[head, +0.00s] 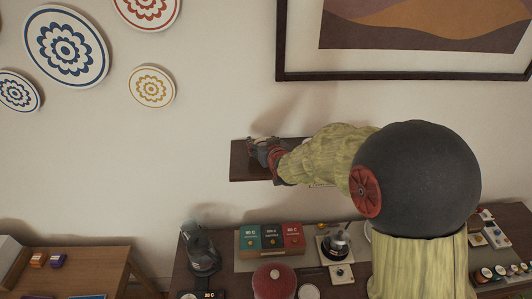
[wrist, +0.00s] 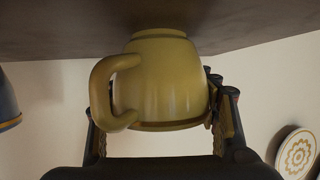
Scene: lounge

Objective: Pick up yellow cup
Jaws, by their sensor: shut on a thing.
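The yellow cup (wrist: 165,80) fills the middle of the wrist view, its handle (wrist: 103,92) on the left. My gripper (wrist: 165,122) is shut on the cup, with a dark finger on each side of it. The cup's narrow end points toward the dark shelf (wrist: 60,30) at the top of that picture; I cannot tell whether they touch. In the head view my gripper (head: 265,153) is at the wall shelf (head: 249,173), and I cannot make out the cup there behind my gripper and arm.
A blue object (wrist: 8,100) is cut off at the wrist view's left edge. Decorated plates (head: 152,87) and a framed picture (head: 400,75) hang on the wall. Below the shelf, a cluttered counter holds a glass-like appliance (head: 200,248), coloured boxes (head: 271,237) and a red round thing (head: 274,281).

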